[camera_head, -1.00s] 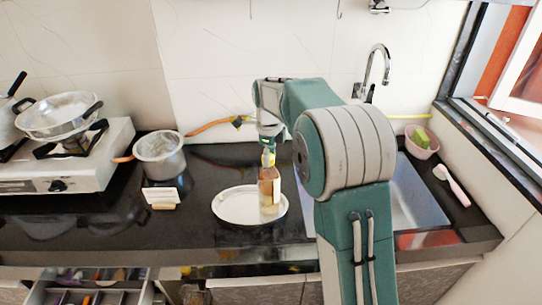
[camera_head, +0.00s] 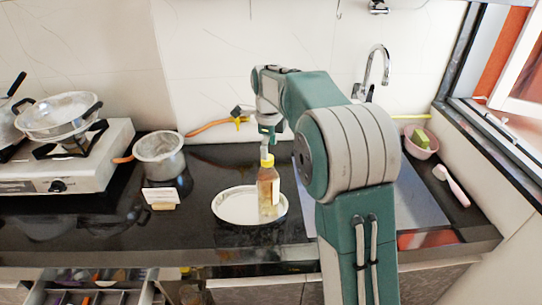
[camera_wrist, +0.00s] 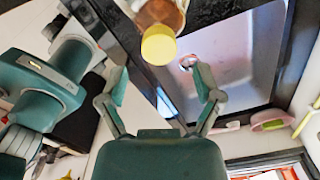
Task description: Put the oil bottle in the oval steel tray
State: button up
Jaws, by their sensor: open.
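The oil bottle (camera_head: 268,190) has a yellow cap and amber contents. In the head view it stands upright on the right part of the oval steel tray (camera_head: 228,217), which lies on the black counter. In the wrist view the bottle's yellow cap (camera_wrist: 158,46) shows at the top, beyond the fingertips. My gripper (camera_wrist: 160,84) is open with its fingers spread and nothing between them. In the head view my gripper (camera_head: 268,135) is just above the bottle's cap, apart from it as the wrist view shows.
A steel pot (camera_head: 160,157) and a small white card holder (camera_head: 161,198) stand left of the tray. The gas stove (camera_head: 75,160) is further left. The sink (camera_head: 420,200) is to the right, with a pink bowl (camera_head: 421,147) behind it. An open drawer (camera_head: 95,285) is below.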

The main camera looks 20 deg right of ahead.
notch_tip(320, 180, up, 9)
jog(key=s+r+n+t, duration=0.1)
jog(key=s+r+n, duration=0.2)
jog(key=s+n, duration=0.35)
jog(key=s+f+n+t, duration=0.2)
jog(key=s+f+n, duration=0.1)
jog(key=s+n, duration=0.6)
jog(key=s+a+f+n+t, duration=0.1)
jog(key=s+f+n, duration=0.3)
jog(key=s+n, duration=0.5)
jog(key=s+t, duration=0.1)
jog(key=s, duration=0.6)
jog(key=shift+s+a+t, duration=0.2)
jog(key=shift+s+t, duration=0.1)
jog(key=shift+s, duration=0.1)
jog(key=shift+s+d, duration=0.15)
jog(key=c, duration=0.4)
jog(key=shift+s, duration=0.1)
